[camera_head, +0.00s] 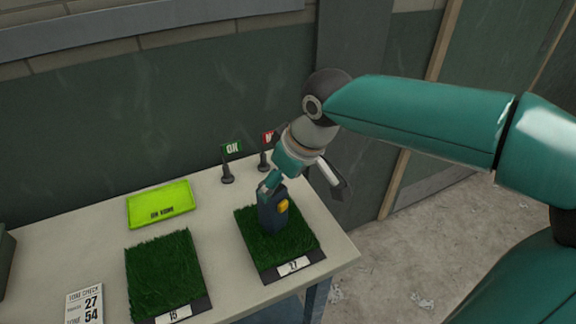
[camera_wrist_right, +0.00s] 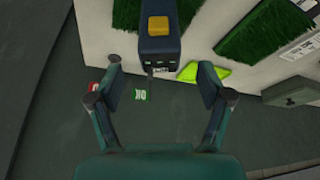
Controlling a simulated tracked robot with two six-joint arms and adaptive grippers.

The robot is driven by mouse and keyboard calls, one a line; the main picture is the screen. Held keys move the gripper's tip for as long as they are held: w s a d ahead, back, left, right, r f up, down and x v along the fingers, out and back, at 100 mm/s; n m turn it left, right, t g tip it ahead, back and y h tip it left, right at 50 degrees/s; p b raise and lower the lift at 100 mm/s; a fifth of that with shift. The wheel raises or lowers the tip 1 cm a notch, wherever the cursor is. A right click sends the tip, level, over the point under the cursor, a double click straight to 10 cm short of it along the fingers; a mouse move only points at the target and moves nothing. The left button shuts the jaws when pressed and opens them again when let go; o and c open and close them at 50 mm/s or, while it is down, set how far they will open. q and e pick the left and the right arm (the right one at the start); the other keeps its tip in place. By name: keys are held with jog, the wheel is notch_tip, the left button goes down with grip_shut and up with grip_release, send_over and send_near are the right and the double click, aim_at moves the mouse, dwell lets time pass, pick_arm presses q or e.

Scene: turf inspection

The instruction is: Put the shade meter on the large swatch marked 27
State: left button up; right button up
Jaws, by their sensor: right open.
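The shade meter (camera_head: 272,210), a dark blue block with a yellow button, stands upright on the green turf swatch marked 27 (camera_head: 301,246). In the right wrist view the meter (camera_wrist_right: 160,48) is at the top centre, with turf (camera_wrist_right: 127,14) showing on both sides of it. My right gripper (camera_head: 302,187) is at the meter's upper end, its fingers spread wide. In the wrist view the open right gripper (camera_wrist_right: 160,78) has one finger on each side of the meter's line, both apart from it. My left gripper is not in view.
Swatch 15 (camera_head: 162,272) lies left of swatch 27 on the pale table. A lime tray (camera_head: 160,204) and the OK flag (camera_head: 232,148) and a red flag (camera_head: 268,137) stand behind. A card (camera_head: 85,306) reads 27 and 54. The wall is close behind the table.

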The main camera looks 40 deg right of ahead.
jog(key=v, duration=0.5)
dwell(0.4)
